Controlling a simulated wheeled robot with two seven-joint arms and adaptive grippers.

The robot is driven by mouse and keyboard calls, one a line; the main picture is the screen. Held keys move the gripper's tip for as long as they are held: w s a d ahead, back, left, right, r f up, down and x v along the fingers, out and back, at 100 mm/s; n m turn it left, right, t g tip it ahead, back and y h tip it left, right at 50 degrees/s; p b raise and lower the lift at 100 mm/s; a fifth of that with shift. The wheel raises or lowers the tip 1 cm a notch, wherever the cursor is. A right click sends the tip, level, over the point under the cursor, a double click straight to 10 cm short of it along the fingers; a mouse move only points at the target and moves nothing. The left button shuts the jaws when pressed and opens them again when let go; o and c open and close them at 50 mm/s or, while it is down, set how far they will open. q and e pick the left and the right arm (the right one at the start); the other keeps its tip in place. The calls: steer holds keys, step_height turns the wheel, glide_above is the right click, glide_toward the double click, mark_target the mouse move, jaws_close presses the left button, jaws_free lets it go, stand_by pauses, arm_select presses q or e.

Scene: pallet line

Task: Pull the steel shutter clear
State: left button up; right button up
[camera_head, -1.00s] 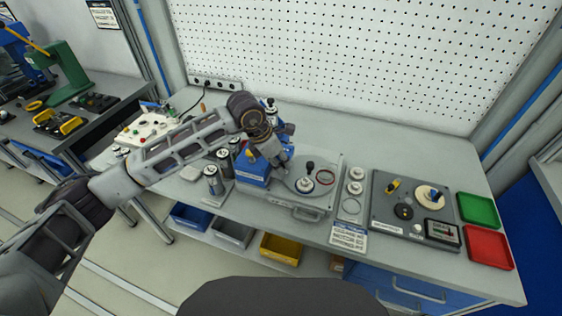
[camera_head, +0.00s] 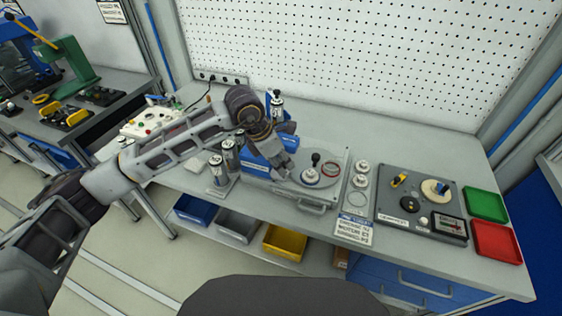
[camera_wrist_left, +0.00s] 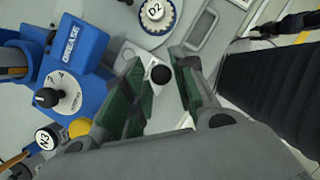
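My left gripper (camera_head: 285,172) hangs over the left part of a grey fixture plate (camera_head: 305,197) on the bench. In the left wrist view its green-padded fingers (camera_wrist_left: 160,88) are apart. A black round knob (camera_wrist_left: 160,74) shows in the gap between them, near the tips; I cannot tell if it is touched. The steel shutter is not clearly distinguishable from the grey plate. My right gripper is not in view.
A blue grease unit (camera_head: 262,150) stands close left of the gripper. Dark-topped cylinders (camera_head: 230,153) stand further left. Right are a label card (camera_head: 353,229), a dark panel (camera_head: 420,206), a green tray (camera_head: 486,204) and a red tray (camera_head: 496,243).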

arm_select(q)
steer(key=shift+o, duration=0.9)
steer(key=v, duration=1.2)
steer(key=shift+s+d, duration=0.1)
